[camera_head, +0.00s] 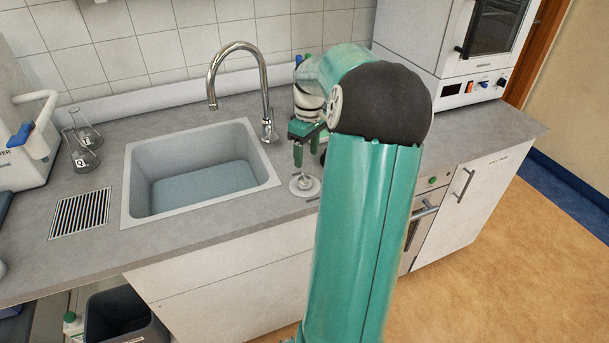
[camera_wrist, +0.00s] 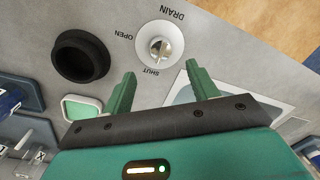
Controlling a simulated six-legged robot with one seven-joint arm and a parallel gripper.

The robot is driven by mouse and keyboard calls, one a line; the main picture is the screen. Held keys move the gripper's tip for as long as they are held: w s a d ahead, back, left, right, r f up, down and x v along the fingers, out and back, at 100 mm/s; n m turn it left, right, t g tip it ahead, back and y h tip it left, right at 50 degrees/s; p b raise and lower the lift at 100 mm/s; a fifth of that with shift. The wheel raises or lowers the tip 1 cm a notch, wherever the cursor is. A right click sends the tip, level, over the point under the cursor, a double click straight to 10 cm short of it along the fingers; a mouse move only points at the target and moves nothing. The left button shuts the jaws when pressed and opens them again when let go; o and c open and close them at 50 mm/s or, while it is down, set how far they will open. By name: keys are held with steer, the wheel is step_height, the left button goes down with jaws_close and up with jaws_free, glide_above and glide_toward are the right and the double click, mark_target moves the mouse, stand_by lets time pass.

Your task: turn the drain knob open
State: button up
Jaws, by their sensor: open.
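The drain knob (camera_wrist: 160,46) is a small silver knob on a pale round plate, set in the grey counter. The words DRAIN, OPEN and SHUT are printed around it. Its ridge seems to lie toward SHUT, but it is too small to be sure. In the head view the knob (camera_head: 305,186) is just right of the sink. My gripper (camera_head: 307,159) is above it, pointing down, with its green fingers apart and empty. In the wrist view the knob shows beyond the fingertips of my gripper (camera_wrist: 160,70), roughly centred between them and not touched.
The sink (camera_head: 130,196) lies left of the knob, with a tall curved faucet (camera_head: 238,48) behind. In the wrist view a black round object (camera_wrist: 80,56) stands near the OPEN label. Two glass flasks (camera_head: 80,150) and a drain grate (camera_head: 80,214) are farther left.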

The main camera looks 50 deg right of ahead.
mark_target(305, 176)
steer(key=f, duration=0.8)
steer(key=shift+a+f, duration=0.15)
steer(key=shift+a, duration=0.15)
steer(key=shift+w, duration=0.1)
steer(key=shift+c, duration=0.5)
steer(key=c, duration=0.9)
